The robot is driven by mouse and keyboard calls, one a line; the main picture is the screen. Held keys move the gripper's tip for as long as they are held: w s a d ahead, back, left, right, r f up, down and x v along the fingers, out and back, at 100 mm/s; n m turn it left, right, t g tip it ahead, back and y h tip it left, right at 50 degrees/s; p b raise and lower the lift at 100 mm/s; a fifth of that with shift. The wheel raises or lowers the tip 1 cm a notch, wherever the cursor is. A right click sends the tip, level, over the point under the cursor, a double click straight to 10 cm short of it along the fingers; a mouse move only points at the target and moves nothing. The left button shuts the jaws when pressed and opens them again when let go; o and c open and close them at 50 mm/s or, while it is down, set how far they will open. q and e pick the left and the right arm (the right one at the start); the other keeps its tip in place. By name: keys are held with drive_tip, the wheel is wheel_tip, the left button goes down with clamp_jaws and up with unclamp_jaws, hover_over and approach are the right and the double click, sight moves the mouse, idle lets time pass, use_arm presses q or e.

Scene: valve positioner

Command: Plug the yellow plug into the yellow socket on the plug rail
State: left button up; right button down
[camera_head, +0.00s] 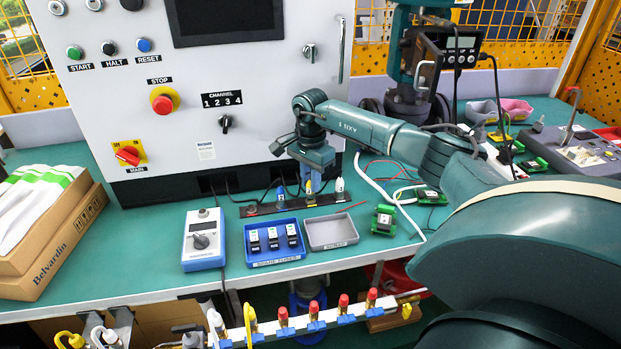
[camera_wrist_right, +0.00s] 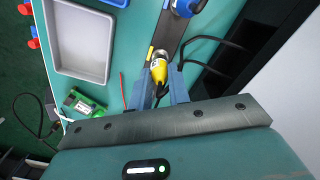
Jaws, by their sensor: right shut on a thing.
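My right gripper (camera_head: 311,180) points down over the plug rail (camera_head: 327,199), a dark strip at the foot of the white cabinet. It is shut on the yellow plug (camera_head: 309,187). In the right wrist view the yellow plug (camera_wrist_right: 159,72) sits between the two blue fingers (camera_wrist_right: 162,90), its grey end over the rail (camera_wrist_right: 171,32). A small yellow mark (camera_wrist_right: 151,52) shows on the rail beside it. The yellow socket is hidden, and I cannot tell whether the plug is seated in it. My left gripper is not in view.
A blue plug (camera_head: 281,193) and a white plug (camera_head: 340,187) stand on the rail on either side. A blue tray of fuses (camera_head: 275,262) and an empty grey tray (camera_head: 331,246) lie in front. A blue meter (camera_head: 203,264) stands left.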

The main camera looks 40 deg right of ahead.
drive_tip(key=shift+f, duration=0.45)
idle(1.1)
drive_tip(key=c, duration=1.2)
unclamp_jaws()
drive_tip(key=shift+c, duration=0.2)
drive_tip(key=shift+o, duration=0.5)
drive_tip(key=shift+o, duration=1.1)
drive_tip(key=shift+r, duration=0.1)
drive_tip(key=shift+r+p, duration=2.4)
drive_tip(key=shift+r, duration=1.05)
